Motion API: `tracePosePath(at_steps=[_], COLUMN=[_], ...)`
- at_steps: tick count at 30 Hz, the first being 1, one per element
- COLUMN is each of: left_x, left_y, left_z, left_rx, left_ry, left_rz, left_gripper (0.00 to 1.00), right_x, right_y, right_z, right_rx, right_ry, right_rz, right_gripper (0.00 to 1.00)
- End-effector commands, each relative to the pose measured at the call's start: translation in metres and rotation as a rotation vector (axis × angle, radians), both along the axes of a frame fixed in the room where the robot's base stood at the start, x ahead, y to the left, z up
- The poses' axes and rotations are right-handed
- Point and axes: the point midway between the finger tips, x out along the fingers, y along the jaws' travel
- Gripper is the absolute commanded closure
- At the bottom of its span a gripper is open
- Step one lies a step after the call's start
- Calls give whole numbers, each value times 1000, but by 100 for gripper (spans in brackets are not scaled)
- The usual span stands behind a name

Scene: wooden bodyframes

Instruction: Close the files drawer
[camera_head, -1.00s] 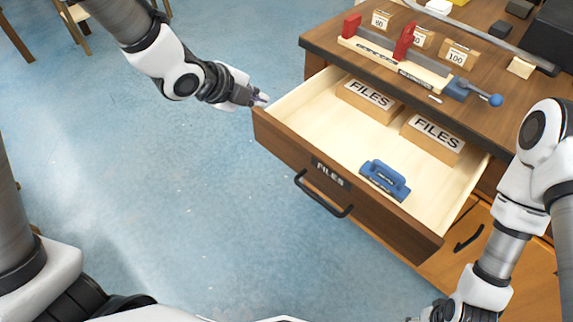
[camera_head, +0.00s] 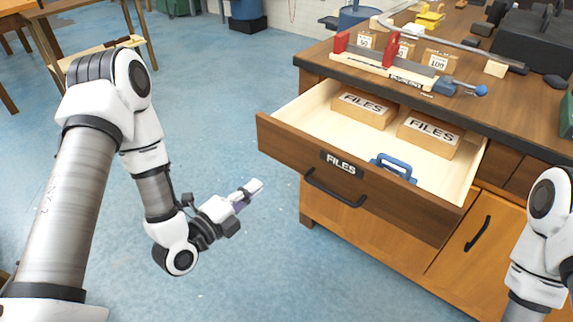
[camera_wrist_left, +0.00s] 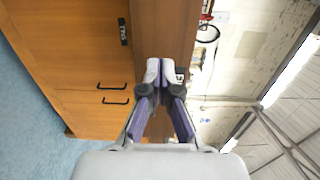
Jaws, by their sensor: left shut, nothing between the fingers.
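The files drawer (camera_head: 285,139) stands pulled out of the wooden workbench, with a dark front, a "FILES" label (camera_head: 341,163) and a black bar handle (camera_head: 335,190). Inside lie two wooden blocks marked FILES (camera_head: 362,107) and a blue-handled tool (camera_head: 393,168). My left gripper (camera_head: 256,186) is shut and empty, in front of the drawer's left end and apart from it. In the left wrist view its closed fingers (camera_wrist_left: 160,72) point at the dark wooden front. My right gripper is out of frame; only part of the right arm shows at the lower right.
The bench top (camera_head: 317,56) above the drawer carries a long clamp (camera_head: 395,70), number blocks and dark boxes. A cabinet door with a black handle (camera_head: 477,233) is below right. A wooden table stands at the far left.

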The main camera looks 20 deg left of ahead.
Motion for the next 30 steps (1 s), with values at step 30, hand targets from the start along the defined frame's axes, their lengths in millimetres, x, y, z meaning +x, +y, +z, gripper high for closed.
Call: tracePosePath(at_steps=[30], left_x=[115], left_y=[-42], left_z=[1], left_rx=[-1], left_ry=[-2], left_rz=[-1], left_gripper=[100], right_x=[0], right_y=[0], right_z=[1], right_rx=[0], right_ry=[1], right_rz=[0], right_gripper=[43])
